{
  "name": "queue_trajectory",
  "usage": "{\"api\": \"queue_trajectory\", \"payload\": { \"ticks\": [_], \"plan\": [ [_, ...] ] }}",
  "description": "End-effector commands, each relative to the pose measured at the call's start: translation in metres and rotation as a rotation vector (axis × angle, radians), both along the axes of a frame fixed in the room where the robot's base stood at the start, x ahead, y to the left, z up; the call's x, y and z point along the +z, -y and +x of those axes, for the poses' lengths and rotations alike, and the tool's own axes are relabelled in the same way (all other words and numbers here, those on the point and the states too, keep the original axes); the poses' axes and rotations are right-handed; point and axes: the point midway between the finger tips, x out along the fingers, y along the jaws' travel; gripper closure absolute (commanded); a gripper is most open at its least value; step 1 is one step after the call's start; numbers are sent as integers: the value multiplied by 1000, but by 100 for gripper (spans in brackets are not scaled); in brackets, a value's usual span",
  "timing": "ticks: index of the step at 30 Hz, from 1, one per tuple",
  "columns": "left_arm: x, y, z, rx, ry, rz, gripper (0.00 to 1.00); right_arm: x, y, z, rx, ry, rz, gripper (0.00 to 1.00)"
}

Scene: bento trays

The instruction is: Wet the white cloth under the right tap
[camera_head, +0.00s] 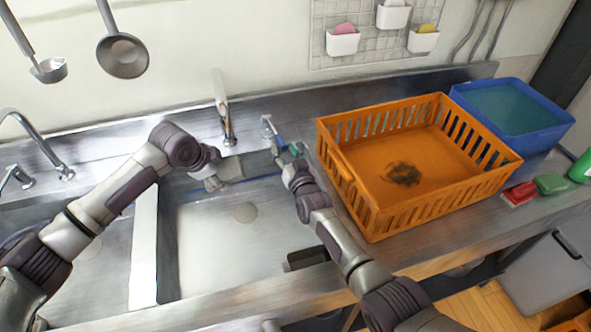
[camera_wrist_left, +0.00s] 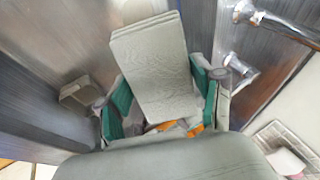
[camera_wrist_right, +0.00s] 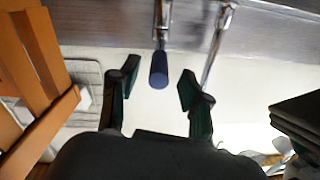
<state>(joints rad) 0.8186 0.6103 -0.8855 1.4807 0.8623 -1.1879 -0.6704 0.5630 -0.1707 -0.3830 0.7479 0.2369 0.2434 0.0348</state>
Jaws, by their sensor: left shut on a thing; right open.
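My left gripper (camera_head: 222,174) is over the back of the right basin, shut on the folded white cloth (camera_wrist_left: 155,65). The cloth looks pale grey and sticks out from between the fingers in the left wrist view. In the head view the cloth (camera_head: 257,162) lies level, to the right of the fingers. The right tap (camera_head: 224,112) rises behind the basin, close to the cloth. My right gripper (camera_head: 290,152) is open, near the tap's blue-tipped lever (camera_head: 275,138). In the right wrist view the blue tip (camera_wrist_right: 159,72) lies between the fingers; contact cannot be told. No water is visible.
An orange basket (camera_head: 360,195) stands right of the basin, with a blue tub (camera_head: 540,127) behind it. A left tap (camera_head: 40,140) stands over the left basin. A metal divider (camera_head: 144,245) separates the basins.

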Motion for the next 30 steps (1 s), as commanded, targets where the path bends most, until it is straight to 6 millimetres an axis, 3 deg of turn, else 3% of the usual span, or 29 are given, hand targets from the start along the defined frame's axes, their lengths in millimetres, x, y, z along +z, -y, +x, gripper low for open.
{"api": "queue_trajectory", "payload": {
  "ticks": [16, 21, 30],
  "plan": [
    [0, 0, 0, 0, 0, 0, 65, 0, 31, -82, -1, 1, -3, 52],
    [0, 0, 0, 0, 0, 0, 65, 1, 35, -92, 0, 1, -3, 52],
    [0, 0, 0, 0, 0, 0, 65, 1, 35, -93, 0, 2, -3, 52]
  ]
}}
